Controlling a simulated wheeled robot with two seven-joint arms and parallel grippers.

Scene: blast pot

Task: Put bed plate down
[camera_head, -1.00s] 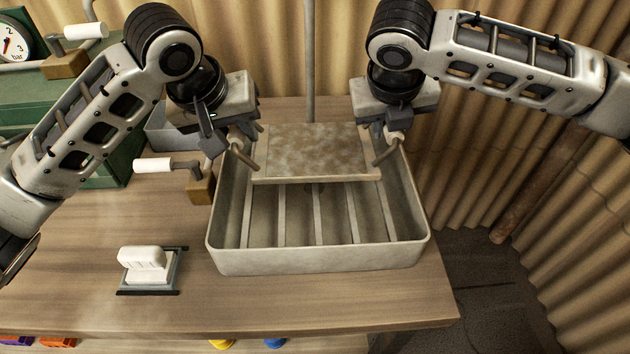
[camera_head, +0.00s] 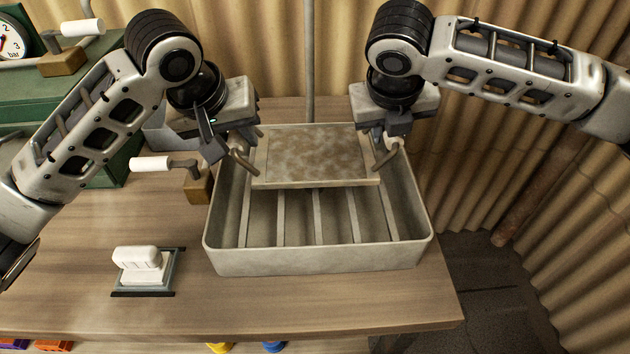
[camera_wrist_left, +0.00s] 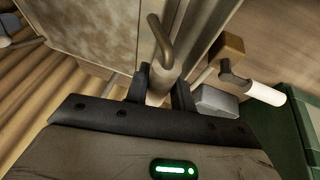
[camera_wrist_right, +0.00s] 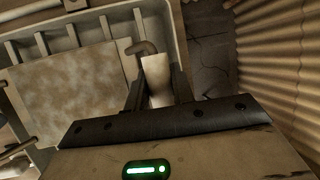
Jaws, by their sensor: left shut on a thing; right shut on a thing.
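The bed plate (camera_head: 315,155) is a flat, mottled brown-grey plate with pale edges and a curved handle at each side. It is held over the back half of a pale, open rectangular tub (camera_head: 318,262) with several ribs across its floor. My left gripper (camera_head: 232,150) is shut on the plate's left handle (camera_wrist_left: 162,42), which shows in the left wrist view. My right gripper (camera_head: 392,143) is shut on the right handle (camera_wrist_right: 143,48). The plate looks nearly level. Whether its back edge touches the tub is hidden.
A white-topped block on a dark-edged base (camera_head: 145,268) lies at the table's front left. A white-handled crank on a wooden block (camera_head: 198,186) stands beside the tub's left wall. A green case with a gauge (camera_head: 12,40) is at the back left. Corrugated walls close in behind and right.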

